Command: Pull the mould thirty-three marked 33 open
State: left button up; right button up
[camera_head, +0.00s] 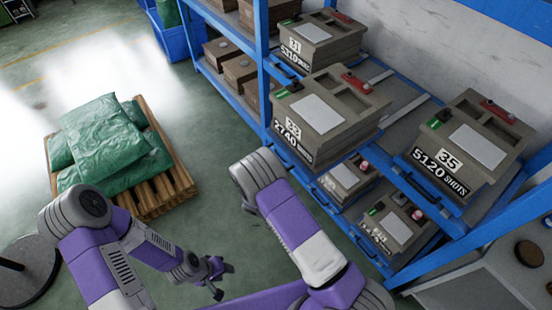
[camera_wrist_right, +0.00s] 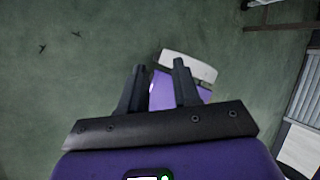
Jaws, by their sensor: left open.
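A grey-brown mould whose label looks like 33 (camera_head: 330,112), with 2740 shots below it, sits on the upper level of the blue rack; the small number is hard to read. It has a white plate, a green tag and a red part on top. My left gripper (camera_head: 217,281) is open and empty, low over the floor, well left of and apart from the mould. My right gripper shows in the right wrist view (camera_wrist_right: 159,88) with its fingers apart and nothing between them. It cannot be made out in the head view.
A mould marked 35 (camera_head: 475,143) sits to the right, and another with 5110 shots (camera_head: 322,36) behind. Smaller moulds (camera_head: 398,230) lie on the lower level. The blue rack upright (camera_head: 262,60) stands at the back. A pallet (camera_head: 160,195) with green sacks (camera_head: 105,142) is at left.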

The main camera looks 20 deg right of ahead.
jog(key=w+a+r+n+t+h, duration=0.3)
jog(key=w+r+n+t+h, duration=0.15)
jog(key=w+r+n, duration=0.45)
jog(key=w+a+r+n+t+h, duration=0.3)
jog(key=w+r+n+t+h, duration=0.15)
jog(key=w+r, duration=0.4)
jog(key=shift+n+g, duration=0.35)
jog(key=shift+g, duration=0.15)
jog(key=d, duration=0.6)
jog(key=shift+w+d+b, duration=0.15)
jog(key=shift+w+b, duration=0.1)
jog(key=shift+b, duration=0.1)
jog(key=shift+c, duration=0.3)
grip_shut()
